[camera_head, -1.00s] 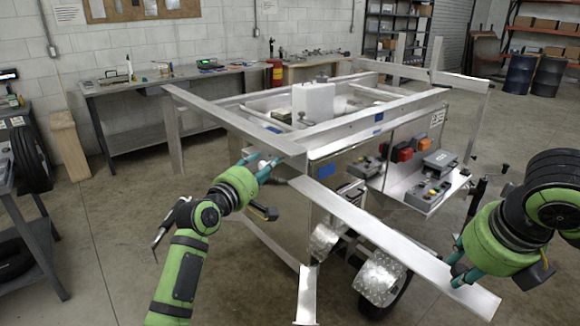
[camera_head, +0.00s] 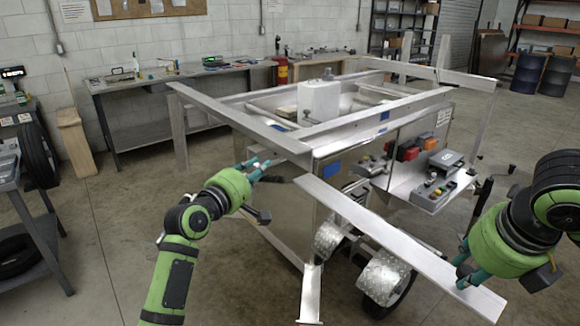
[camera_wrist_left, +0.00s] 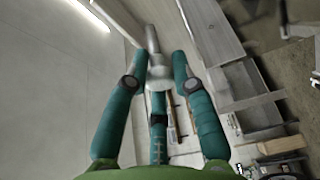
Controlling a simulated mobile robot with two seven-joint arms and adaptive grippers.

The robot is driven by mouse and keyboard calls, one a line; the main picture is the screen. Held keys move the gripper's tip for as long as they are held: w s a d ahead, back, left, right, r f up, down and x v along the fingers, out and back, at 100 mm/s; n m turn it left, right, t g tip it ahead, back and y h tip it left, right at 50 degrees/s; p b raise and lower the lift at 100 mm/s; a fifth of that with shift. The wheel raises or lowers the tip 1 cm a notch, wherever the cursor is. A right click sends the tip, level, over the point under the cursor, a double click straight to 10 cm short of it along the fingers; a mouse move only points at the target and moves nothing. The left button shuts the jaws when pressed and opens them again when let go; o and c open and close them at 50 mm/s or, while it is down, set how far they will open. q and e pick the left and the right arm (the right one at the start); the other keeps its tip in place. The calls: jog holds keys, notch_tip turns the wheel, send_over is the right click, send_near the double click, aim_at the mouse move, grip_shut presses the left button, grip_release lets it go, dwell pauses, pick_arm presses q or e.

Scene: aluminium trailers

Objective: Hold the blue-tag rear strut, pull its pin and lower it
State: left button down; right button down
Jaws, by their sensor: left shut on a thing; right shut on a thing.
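A long flat aluminium strut (camera_head: 400,236) slopes from the trailer's near corner down to the lower right. A blue tag (camera_head: 332,170) sits on the trailer panel just above its upper end. My right gripper (camera_head: 468,276) is shut on the strut near its lower end. My left gripper (camera_head: 262,167) is left of the trailer corner, apart from the frame rail. In the left wrist view its fingers are shut around a silver pin-like piece with a rounded head (camera_wrist_left: 154,58). Whether the strut's upper end still touches the trailer is unclear.
The aluminium trailer frame (camera_head: 245,124) fills the middle. Below the strut are a wheel with tread-plate fenders (camera_head: 384,274) and an upright metal leg (camera_head: 311,292). A control-box shelf (camera_head: 405,187) is at the right. Open floor lies to the left of the trailer.

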pick_arm(q)
jog(key=shift+a+r, duration=0.1)
jog(key=c, duration=1)
grip_release()
jog(key=shift+s+a, duration=0.1)
jog(key=shift+s, duration=0.1)
jog(key=v, duration=1.2)
